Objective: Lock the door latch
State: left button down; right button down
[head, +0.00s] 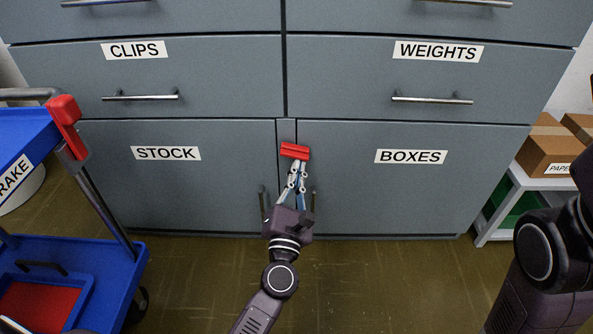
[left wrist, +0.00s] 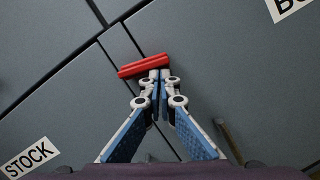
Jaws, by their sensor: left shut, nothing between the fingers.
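The door latch (head: 295,151) is a red bar across the seam between the STOCK door (head: 165,180) and the BOXES door (head: 410,190). It lies nearly level, tilted slightly in the picture. My left gripper (head: 298,164) is shut and empty, its fingertips at the lower edge of the latch. In the left wrist view the red latch (left wrist: 145,66) sits just beyond the closed fingertips (left wrist: 154,74), touching or very close; I cannot tell which. The fingers hide part of the seam and the door handles. My right gripper is out of view; only my right arm shows.
A blue cart (head: 120,270) with a red brake part (head: 66,118) stands at the left. A white shelf (head: 520,185) with cardboard boxes (head: 552,148) stands at the right. Drawers labelled CLIPS (head: 230,75) and WEIGHTS (head: 350,75) are closed above. The floor before the cabinet is clear.

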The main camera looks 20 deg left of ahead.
pick_arm(q)
jog(key=v, duration=1.2)
